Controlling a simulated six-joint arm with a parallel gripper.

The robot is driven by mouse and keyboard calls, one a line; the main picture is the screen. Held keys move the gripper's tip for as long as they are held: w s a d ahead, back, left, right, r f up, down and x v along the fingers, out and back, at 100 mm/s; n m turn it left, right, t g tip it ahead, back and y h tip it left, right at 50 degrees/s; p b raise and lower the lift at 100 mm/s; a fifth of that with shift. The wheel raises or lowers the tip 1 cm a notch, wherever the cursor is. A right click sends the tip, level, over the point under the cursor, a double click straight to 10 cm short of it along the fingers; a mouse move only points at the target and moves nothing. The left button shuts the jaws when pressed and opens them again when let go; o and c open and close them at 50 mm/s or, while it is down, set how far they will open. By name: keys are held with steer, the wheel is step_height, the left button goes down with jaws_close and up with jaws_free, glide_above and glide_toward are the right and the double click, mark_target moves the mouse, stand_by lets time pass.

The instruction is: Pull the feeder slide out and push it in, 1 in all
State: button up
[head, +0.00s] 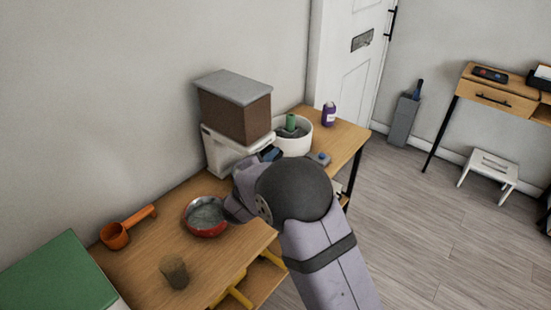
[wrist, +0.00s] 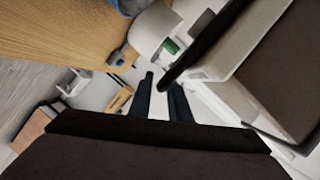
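The feeder (head: 235,110) stands against the wall in the head view, a brown hopper with a grey lid on a white base (head: 232,152). In the wrist view its brown hopper (wrist: 285,75) and pale base fill the right side. A black bar (wrist: 205,45) runs along the base; I cannot tell whether it is part of the slide. My gripper (wrist: 162,82) has its two dark fingers apart, with the near end of the bar at their tips. I cannot tell whether they touch it.
A white pot (head: 296,140) with a green object stands just right of the feeder, with a purple bottle (head: 329,114) and a grey-blue block (head: 319,159) nearby. A red bowl (head: 206,216), orange scoop (head: 125,229) and brown cup (head: 174,271) stand on the wooden table (head: 145,258).

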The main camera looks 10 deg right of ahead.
jaws_close()
steer(key=shift+s+d+b, duration=0.45)
steer(key=shift+s+d, duration=0.75)
jaws_free()
steer(key=v, duration=0.7)
steer(key=shift+s+b, duration=0.15)
steer(key=shift+b, duration=0.25)
steer(key=shift+a, duration=0.1)
